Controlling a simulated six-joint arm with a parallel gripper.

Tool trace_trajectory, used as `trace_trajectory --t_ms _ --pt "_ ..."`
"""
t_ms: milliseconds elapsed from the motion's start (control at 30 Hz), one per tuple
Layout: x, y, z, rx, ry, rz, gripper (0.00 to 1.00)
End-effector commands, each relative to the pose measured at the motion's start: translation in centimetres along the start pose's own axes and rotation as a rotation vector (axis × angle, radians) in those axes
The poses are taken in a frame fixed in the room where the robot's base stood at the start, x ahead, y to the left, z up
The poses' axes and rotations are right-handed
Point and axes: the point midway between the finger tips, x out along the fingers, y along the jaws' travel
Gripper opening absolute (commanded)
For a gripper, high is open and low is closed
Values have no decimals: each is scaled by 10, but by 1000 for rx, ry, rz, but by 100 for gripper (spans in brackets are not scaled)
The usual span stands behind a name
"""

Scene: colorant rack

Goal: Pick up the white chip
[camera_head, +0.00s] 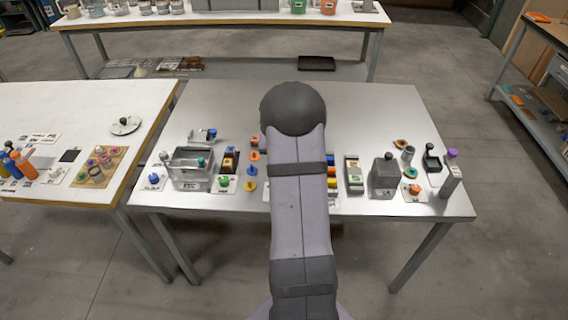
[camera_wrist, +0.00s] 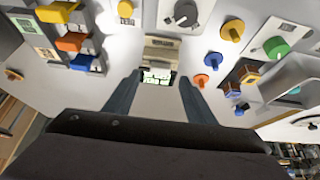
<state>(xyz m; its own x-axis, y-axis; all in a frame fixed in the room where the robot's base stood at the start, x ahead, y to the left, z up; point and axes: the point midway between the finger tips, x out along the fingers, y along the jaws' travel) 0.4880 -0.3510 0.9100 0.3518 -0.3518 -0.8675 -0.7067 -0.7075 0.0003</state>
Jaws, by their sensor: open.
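I cannot single out a white chip with certainty. In the wrist view a beige holder (camera_wrist: 160,50) with small pale, green-marked pieces (camera_wrist: 157,76) at its near end shows between the fingers of my gripper (camera_wrist: 160,77). One of these pale pieces may be the chip, but they are too small to tell. My gripper is open, with a finger on each side of this spot and nothing seen held. Whether the fingers touch anything is unclear. In the head view my arm covers the gripper and the middle of the metal table (camera_head: 350,100).
A grey rack (camera_wrist: 75,40) with coloured pieces is on the left. A clear bin (camera_head: 192,170) and dark grey container (camera_head: 384,175) flank my arm. The table's back is mostly clear.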

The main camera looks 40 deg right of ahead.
Motion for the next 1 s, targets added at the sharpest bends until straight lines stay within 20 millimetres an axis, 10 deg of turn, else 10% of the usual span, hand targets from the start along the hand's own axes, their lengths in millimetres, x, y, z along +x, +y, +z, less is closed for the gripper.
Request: trace_trajectory --t_ms 633,800,1000 --pt "33 0 2 1 1 0 50" --pt "33 0 2 0 0 0 9" --pt "33 0 2 0 0 0 3"
